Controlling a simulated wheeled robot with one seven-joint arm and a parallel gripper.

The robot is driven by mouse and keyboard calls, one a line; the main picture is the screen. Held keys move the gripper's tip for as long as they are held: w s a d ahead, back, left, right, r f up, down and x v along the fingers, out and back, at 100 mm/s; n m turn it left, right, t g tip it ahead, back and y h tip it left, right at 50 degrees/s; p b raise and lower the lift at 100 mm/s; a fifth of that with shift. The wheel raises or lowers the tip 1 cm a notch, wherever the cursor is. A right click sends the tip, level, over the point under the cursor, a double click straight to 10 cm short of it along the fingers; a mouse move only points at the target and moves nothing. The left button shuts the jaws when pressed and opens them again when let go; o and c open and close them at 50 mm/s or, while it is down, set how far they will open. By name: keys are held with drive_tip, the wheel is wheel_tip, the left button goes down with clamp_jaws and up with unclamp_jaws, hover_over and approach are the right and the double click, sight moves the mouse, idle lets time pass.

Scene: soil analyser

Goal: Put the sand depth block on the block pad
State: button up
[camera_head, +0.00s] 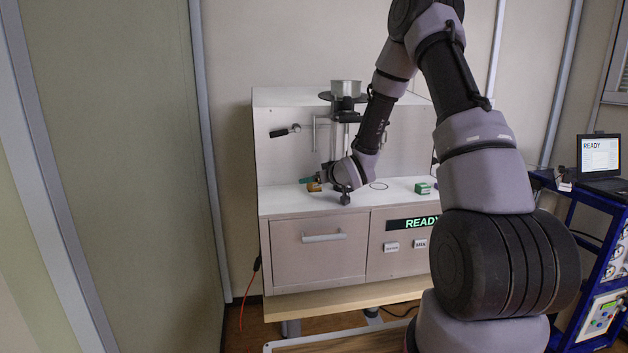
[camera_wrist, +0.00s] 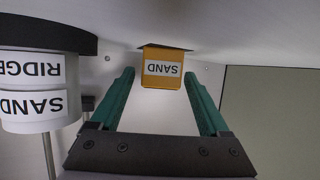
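The sand depth block is orange with a white SAND label (camera_wrist: 162,80), upside down in the wrist view. It stands on the white counter, over a dark patch (camera_wrist: 181,48); I cannot tell whether this is the block pad. In the head view the orange block (camera_head: 314,187) is at the counter's left, partly hidden by my gripper (camera_head: 311,183). In the wrist view my gripper (camera_wrist: 160,74) is open, its teal fingers on either side of the block with a gap at each side. No separate block pad can be made out for certain.
A green block (camera_head: 423,188) stands further right on the counter, past a thin dark ring (camera_head: 379,186). A white labelled cylinder (camera_wrist: 35,107) is close on the left in the wrist view. A lever (camera_head: 284,131) sticks out left.

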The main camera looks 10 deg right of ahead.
drive_tip(key=shift+r, duration=0.1)
drive_tip(key=shift+s+d+r, duration=0.15)
drive_tip(key=shift+s, duration=0.05)
drive_tip(key=v, duration=1.1)
drive_tip(key=s+d+r+m+g+h, duration=0.1)
drive_tip(key=s+d+r+m+h, duration=0.2)
drive_tip(key=s+r, duration=0.3)
drive_tip(key=s+d+r+m+g+h, duration=0.25)
drive_tip(key=s+r, duration=0.25)
drive_tip(key=r, duration=0.3)
drive_tip(key=s+a+r+m+g+y, duration=0.1)
drive_tip(key=s+a+r, duration=0.1)
drive_tip(key=s, duration=0.7)
drive_tip(key=s+a+r+m+g+y, duration=0.1)
drive_tip(key=s+r, duration=0.3)
drive_tip(key=s, duration=0.6)
drive_tip(key=shift+s+a+r+m+y, duration=0.2)
drive_tip(key=shift+a+r+m+y, duration=0.15)
drive_tip(key=shift+m, duration=0.2)
